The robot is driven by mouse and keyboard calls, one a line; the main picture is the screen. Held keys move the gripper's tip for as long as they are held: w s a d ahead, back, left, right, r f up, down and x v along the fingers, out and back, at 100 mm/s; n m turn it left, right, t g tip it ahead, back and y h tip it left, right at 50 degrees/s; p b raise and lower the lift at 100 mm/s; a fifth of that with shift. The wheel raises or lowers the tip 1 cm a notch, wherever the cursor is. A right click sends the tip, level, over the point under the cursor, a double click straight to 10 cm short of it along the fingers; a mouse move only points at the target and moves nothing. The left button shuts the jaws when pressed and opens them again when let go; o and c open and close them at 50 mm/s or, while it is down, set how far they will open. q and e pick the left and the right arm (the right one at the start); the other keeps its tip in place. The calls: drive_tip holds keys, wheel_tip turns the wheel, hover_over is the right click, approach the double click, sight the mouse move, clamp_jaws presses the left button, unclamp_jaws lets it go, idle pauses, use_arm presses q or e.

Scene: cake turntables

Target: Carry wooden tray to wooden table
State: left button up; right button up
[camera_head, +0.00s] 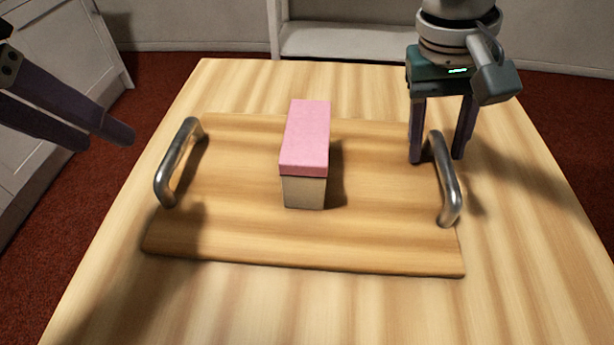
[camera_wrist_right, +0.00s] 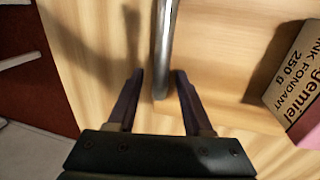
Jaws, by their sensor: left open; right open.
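The wooden tray (camera_head: 230,235) lies flat on the wooden table (camera_head: 290,310). It has a metal left handle (camera_head: 180,160) and a metal right handle (camera_head: 447,185). A pink-topped box (camera_head: 305,150) stands on the tray's middle. My right gripper (camera_head: 438,158) is open at the right handle, with a finger on each side of it. In the right wrist view, the handle (camera_wrist_right: 164,50) runs between the open fingers of this gripper (camera_wrist_right: 160,78). My left gripper (camera_head: 108,138) is open and empty, beyond the table's left edge and apart from the left handle.
The box shows printed text in the right wrist view (camera_wrist_right: 298,80). A white cabinet (camera_head: 60,60) stands at the left. A pale shelf unit (camera_head: 345,38) is behind the table. Red carpet (camera_head: 165,75) surrounds the table. The table's front is clear.

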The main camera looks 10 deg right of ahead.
drive_tip(key=shift+r, duration=0.3)
use_arm(q)
drive_tip(key=shift+s+a+r, duration=0.15)
drive_tip(key=shift+s+r, duration=0.05)
drive_tip(key=shift+r, duration=0.3)
use_arm(e)
wheel_tip(320, 180, up, 11)
drive_tip(key=a, duration=0.2)
drive_tip(key=shift+w+a, duration=0.15)
drive_tip(key=shift+w, duration=0.1)
drive_tip(key=shift+r, duration=0.1)
